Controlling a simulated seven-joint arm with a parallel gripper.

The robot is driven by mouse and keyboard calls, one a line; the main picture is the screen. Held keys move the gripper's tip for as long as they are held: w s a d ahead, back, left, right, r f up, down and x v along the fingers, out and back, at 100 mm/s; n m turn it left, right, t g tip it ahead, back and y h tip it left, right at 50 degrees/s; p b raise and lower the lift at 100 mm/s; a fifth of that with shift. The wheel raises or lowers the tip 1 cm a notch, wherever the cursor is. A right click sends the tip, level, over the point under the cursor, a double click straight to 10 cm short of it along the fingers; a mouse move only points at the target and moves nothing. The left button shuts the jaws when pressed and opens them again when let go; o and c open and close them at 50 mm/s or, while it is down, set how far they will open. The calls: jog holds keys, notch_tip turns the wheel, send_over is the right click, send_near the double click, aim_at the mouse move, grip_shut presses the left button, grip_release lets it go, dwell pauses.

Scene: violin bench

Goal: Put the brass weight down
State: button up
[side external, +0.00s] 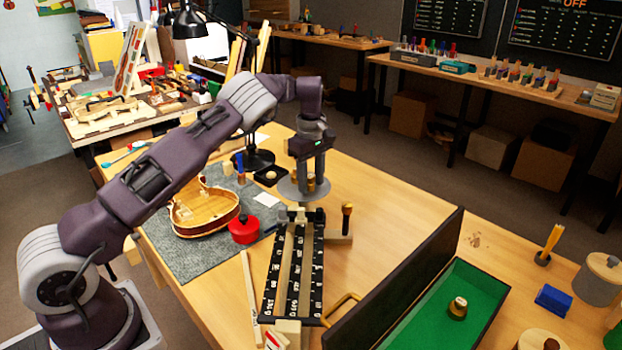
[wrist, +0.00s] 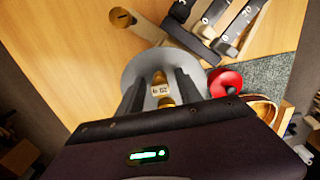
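My gripper (side external: 311,186) points down over a round grey pan (side external: 290,194) at the far end of the black numbered beams. The wrist view shows the pan (wrist: 134,68) behind my fingers. A small brass weight (wrist: 160,78) with a pale label sits between the two fingers (wrist: 163,86), which appear closed on its sides. Its lower part is partly hidden, and I cannot tell whether it touches the pan. Another brass weight (side external: 457,308) with a pale label stands in the green-lined tray.
The black numbered beams (side external: 294,270) run toward the front. A brass-topped post (side external: 347,210) stands right of the pan. A red round pot (side external: 243,230) and a violin body (side external: 203,212) lie left on the grey mat. A dark wall (side external: 400,290) edges the green tray (side external: 487,290).

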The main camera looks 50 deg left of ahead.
notch_tip(320, 180, up, 12)
jog(key=shift+r, duration=0.2)
dwell(0.4)
notch_tip(320, 180, up, 10)
jog(key=m+t, duration=0.1)
jog(key=t, duration=0.1)
send_over(311, 175)
jog(key=s, duration=0.4)
jog(key=s+d+r+m+h, duration=0.1)
jog(key=s+d+r+m, duration=0.1)
jog(key=s+r, duration=0.2)
jog(key=s+d+r+m+t+h, duration=0.1)
jog(key=s+d+r+m, duration=0.15)
jog(key=s, duration=0.35)
jog(key=s+d+r+m+t, duration=0.1)
jog(key=s+d+m, duration=0.1)
jog(key=s+d, duration=0.3)
jog(key=s+d+f+m, duration=0.2)
jog(key=s+f+m, duration=0.1)
jog(key=s, duration=0.4)
jog(key=s+d+f+m+t+y, duration=0.1)
jog(key=s+d+f+m, duration=0.1)
jog(key=s+f+m, duration=0.2)
jog(key=s+d+f+m+y, duration=0.1)
jog(key=s+d+f+m, duration=0.1)
jog(key=s, duration=0.7)
jog(key=shift+s+d+f+m+t, duration=0.3)
jog(key=shift+s+d+f+m, duration=0.1)
jog(key=shift+f+m, duration=0.35)
